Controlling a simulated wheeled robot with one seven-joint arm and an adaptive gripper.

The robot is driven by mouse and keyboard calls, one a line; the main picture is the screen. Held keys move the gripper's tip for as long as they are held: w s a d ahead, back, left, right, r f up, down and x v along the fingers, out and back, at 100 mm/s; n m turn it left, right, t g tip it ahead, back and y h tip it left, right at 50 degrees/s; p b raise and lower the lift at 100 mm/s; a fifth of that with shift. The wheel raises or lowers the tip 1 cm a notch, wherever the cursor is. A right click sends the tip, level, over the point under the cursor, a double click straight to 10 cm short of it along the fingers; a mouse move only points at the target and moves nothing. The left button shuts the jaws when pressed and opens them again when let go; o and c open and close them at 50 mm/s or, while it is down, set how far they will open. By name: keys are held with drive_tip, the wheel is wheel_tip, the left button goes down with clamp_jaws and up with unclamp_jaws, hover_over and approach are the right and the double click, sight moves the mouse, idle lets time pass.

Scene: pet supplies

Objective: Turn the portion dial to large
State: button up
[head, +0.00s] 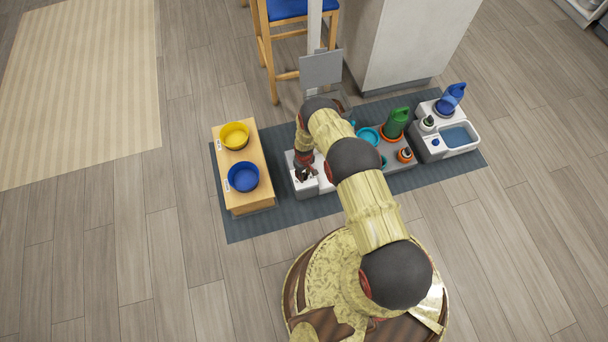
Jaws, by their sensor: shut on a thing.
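The white feeder unit (326,186) stands on the dark mat, left of the grey tray and partly behind my arm. My gripper (305,174) points down at the top of this unit, at its left part. Its fingers are shut on a small part there, which I take to be the portion dial. The dial itself is hidden by the fingers, so its setting and marks cannot be read.
A wooden stand (255,193) holds a yellow bowl (235,136) and a blue bowl (243,177). Right of my arm are a green watering-can-like container (395,122) and a white basin unit (474,150). A stool (264,52) and white cabinet (405,45) stand behind.

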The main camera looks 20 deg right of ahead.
sight(304, 175)
drive_tip(key=shift+n, duration=1.5)
drive_tip(key=o, duration=1.1)
wheel_tip(304, 175, up, 12)
drive_tip(key=shift+f, duration=0.1)
